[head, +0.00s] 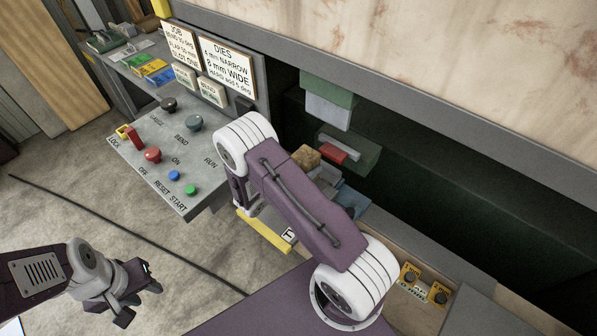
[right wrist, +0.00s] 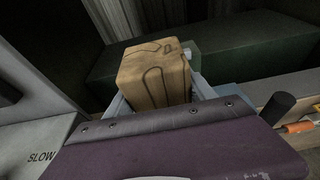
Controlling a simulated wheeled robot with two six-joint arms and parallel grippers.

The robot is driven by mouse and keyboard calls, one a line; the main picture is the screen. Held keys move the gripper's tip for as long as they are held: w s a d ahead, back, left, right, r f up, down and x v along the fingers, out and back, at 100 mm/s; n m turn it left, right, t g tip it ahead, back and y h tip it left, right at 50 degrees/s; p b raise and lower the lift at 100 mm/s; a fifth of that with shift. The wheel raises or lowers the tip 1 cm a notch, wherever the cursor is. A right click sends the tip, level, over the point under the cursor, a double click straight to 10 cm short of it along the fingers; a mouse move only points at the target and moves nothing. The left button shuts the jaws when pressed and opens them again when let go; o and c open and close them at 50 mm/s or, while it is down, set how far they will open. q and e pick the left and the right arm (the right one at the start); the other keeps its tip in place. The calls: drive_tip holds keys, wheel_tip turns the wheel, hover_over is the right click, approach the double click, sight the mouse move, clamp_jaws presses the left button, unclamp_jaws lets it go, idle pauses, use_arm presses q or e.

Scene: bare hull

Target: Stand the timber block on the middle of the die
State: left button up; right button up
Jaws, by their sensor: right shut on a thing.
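The timber block (head: 307,157), a tan wooden piece with dark marks, shows just past my right arm in the head view. In the right wrist view the timber block (right wrist: 155,75) stands large and roughly upright between the pale fingers of my right gripper (right wrist: 158,97), which is shut on it. The head view hides most of that gripper behind my arm. A green piece with a red part (head: 333,153) lies in the press opening beyond the block; I cannot tell whether it is the die. My left gripper (head: 138,301) is open and empty at the lower left.
A green and grey tool (head: 328,100) hangs above the opening under the pale press front (head: 430,60). The control panel (head: 165,150) with knobs and buttons stands left of my right arm. Yellow-tagged knobs (head: 425,284) sit at the lower right. The floor at left is mostly clear, crossed by a cable.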

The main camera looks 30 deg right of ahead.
drive_tip(key=b+x, duration=0.4)
drive_tip(key=x, duration=0.6)
drive_tip(key=shift+b, duration=0.3)
drive_tip(key=o, duration=1.9)
drive_tip(key=shift+d, duration=0.1)
